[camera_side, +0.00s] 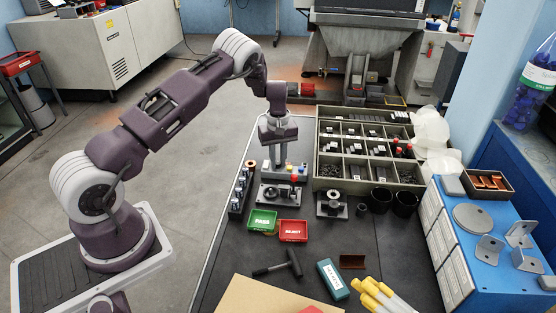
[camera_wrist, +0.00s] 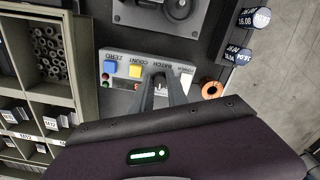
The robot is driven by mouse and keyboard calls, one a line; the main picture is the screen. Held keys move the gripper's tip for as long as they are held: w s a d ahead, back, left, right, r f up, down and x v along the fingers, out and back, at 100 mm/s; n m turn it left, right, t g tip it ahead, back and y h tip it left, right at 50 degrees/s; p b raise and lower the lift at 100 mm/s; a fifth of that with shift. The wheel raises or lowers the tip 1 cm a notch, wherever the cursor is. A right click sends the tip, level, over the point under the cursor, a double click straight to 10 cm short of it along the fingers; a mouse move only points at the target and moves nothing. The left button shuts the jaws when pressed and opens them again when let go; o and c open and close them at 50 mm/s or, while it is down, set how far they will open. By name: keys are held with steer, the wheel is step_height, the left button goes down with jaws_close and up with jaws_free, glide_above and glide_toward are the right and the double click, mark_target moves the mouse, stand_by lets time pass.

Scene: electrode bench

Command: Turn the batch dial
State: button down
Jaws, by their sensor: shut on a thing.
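The control box (camera_wrist: 121,83) is a light grey panel with a blue ZERO button (camera_wrist: 109,67), a yellow COUNT button (camera_wrist: 135,71) and a BATCH label in the wrist view. In the side view the box (camera_side: 297,173) sits on the dark bench below my arm. My gripper (camera_wrist: 162,79) reaches down onto the panel by the BATCH label, its fingers close together. It is shut on the batch dial, which the fingers mostly hide. In the side view my gripper (camera_side: 279,165) points straight down at the box.
A compartment bin (camera_side: 316,160) stands right of the box. A row of dark cylinders (camera_side: 239,190) is on its left. Green PASS (camera_side: 262,221) and red REJECT (camera_side: 293,231) trays lie in front. An orange-copper ring (camera_wrist: 212,90) is close beside the panel.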

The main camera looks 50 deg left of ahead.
mark_target(279, 162)
stand_by(0.5)
steer(key=c, duration=1.3)
jaws_free()
steer(key=n, duration=0.6)
steer(key=shift+n, duration=0.9)
step_height(279, 162, up, 6)
steer(key=shift+w+r, duration=0.1)
steer(key=s+d+r+m, duration=0.2)
steer(key=s+d+r, duration=0.1)
steer(key=r, duration=0.4)
steer(key=s+d+r+m+t+h, duration=0.1)
steer(key=s+d+r+m, duration=0.1)
steer(key=d+r, duration=0.3)
steer(key=s+d+r+m+t+h, duration=0.1)
steer(key=s+d+r+m, duration=0.2)
steer(key=r, duration=0.6)
steer(key=shift+s+d+r, duration=0.3)
steer(key=shift+d+r, duration=0.1)
steer(key=shift+d, duration=0.4)
